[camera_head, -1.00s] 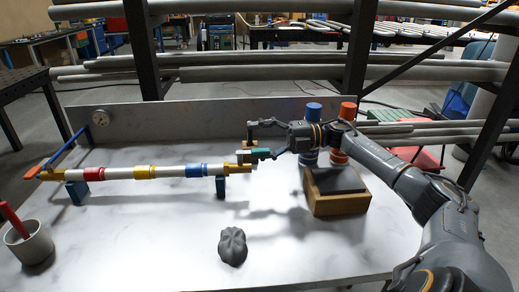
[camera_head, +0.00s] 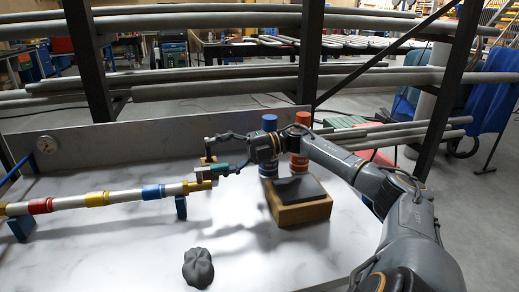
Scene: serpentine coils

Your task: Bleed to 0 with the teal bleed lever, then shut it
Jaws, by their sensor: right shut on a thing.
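The silver pipe (camera_head: 125,195) with red, yellow and blue bands runs across the left of the white table on blue supports. A brass fitting (camera_head: 204,173) sits at its right end. The teal bleed lever (camera_head: 222,167) is beside this fitting, partly covered by my fingers. My right gripper (camera_head: 219,158) is shut on the teal lever. My left gripper is not in view.
A dark grey lump (camera_head: 198,268) lies in front. The table between them is clear.

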